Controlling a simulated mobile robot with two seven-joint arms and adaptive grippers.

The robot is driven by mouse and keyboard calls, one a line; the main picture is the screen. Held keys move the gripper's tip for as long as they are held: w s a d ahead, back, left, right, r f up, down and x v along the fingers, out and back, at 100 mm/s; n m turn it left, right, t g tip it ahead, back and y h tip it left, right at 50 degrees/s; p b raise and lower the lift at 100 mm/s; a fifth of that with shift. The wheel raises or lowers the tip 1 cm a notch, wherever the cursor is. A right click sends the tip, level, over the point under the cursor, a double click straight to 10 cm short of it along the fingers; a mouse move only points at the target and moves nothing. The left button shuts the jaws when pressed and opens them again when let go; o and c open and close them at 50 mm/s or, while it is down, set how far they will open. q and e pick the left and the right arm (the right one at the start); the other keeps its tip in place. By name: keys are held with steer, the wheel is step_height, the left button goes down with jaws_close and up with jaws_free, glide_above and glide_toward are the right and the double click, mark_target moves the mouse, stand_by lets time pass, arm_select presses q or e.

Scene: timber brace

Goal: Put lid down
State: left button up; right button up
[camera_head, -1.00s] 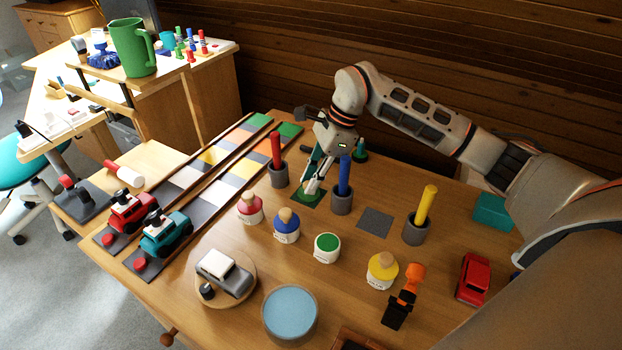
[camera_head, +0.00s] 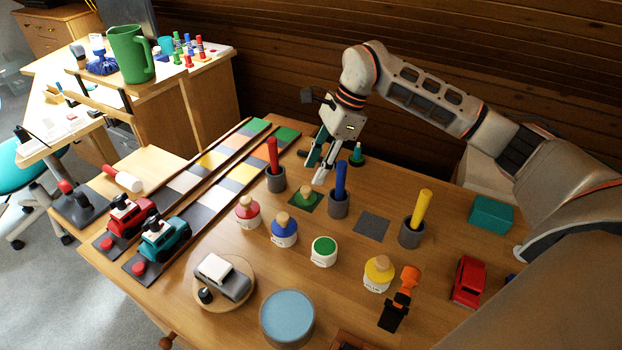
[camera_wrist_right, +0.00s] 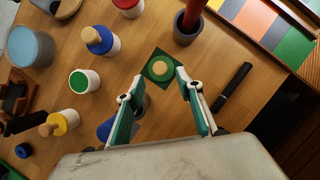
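The green lid (camera_head: 306,196) with a round wooden knob lies on a dark green square mat (camera_head: 298,206), left of the cup with the blue stick. My right gripper (camera_head: 316,172) is above the lid, open and apart from it. In the right wrist view the lid (camera_wrist_right: 160,68) shows between the two spread fingertips of the gripper (camera_wrist_right: 160,77), with nothing held. The lidless white jar of green paint (camera_head: 323,252) stands nearer the front. My left gripper is not in view.
Cups with a red stick (camera_head: 276,179), blue stick (camera_head: 339,203) and yellow stick (camera_head: 412,232) stand close around. Jars with red, blue and yellow lids stand in front. An empty grey mat (camera_head: 372,225) lies to the right.

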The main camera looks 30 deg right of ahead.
steer(key=v, duration=0.6)
steer(key=shift+r+p, duration=0.25)
steer(key=shift+p, duration=0.05)
